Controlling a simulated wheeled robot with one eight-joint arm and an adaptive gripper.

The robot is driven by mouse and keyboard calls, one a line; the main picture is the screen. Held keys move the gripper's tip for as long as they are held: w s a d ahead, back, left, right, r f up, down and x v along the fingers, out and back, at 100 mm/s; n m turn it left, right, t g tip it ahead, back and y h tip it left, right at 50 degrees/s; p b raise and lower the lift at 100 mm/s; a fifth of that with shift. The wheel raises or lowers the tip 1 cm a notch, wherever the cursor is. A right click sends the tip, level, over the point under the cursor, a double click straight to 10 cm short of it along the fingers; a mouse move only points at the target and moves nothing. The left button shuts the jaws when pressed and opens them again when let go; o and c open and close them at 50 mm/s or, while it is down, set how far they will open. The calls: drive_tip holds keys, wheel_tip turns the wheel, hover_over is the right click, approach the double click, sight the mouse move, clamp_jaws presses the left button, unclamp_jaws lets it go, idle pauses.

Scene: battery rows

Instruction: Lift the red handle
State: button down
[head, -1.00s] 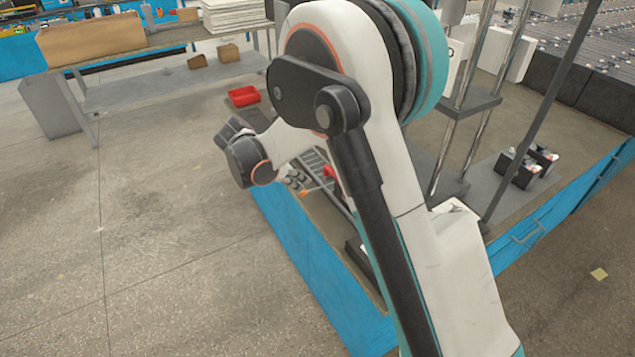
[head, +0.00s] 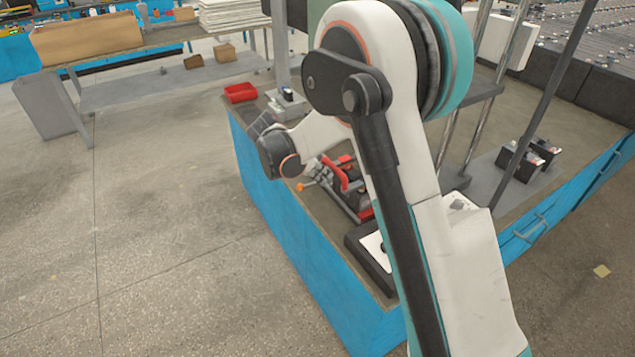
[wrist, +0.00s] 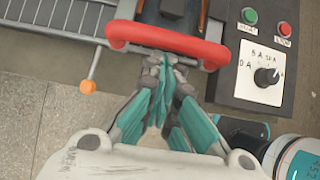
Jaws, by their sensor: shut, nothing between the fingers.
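The red handle (wrist: 178,41) is a thick curved bar across the top middle of the wrist view. Its ends bend away toward a dark mechanism. It also shows in the head view as a red bar (head: 335,173), partly behind my arm. My gripper (wrist: 163,64) has its teal and grey fingers drawn together, with nothing seen between them. The fingertips are at the near edge of the bar in the wrist view, not around it. I cannot tell whether they touch it.
A control box (wrist: 262,75) with green and red buttons and a dial stands right of the handle. An orange-knobbed lever (wrist: 88,86) and a metal rack (wrist: 60,17) are left. The blue-sided bench (head: 275,225) also carries a red tray (head: 240,93). Floor to the left is clear.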

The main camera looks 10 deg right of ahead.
drive_tip(key=shift+r, duration=0.15)
drive_tip(key=w+d+r+g+y+p, duration=0.1)
drive_tip(key=w+d+r+y+p, duration=0.1)
drive_tip(key=d+r+p, duration=0.5)
drive_tip(key=w+d+r+g+y+p, duration=0.1)
drive_tip(key=w+d+r+y+p, duration=0.2)
drive_tip(key=d+r, duration=0.6)
drive_tip(key=shift+w+d+r+y+p, duration=0.2)
drive_tip(key=shift+d+r+y+p, duration=0.2)
drive_tip(key=shift+r+y+p, duration=1.15)
drive_tip(key=shift+f+h+p, duration=0.25)
drive_tip(key=shift+h+p, duration=0.1)
drive_tip(key=shift+h, duration=0.1)
drive_tip(key=shift+a, duration=0.1)
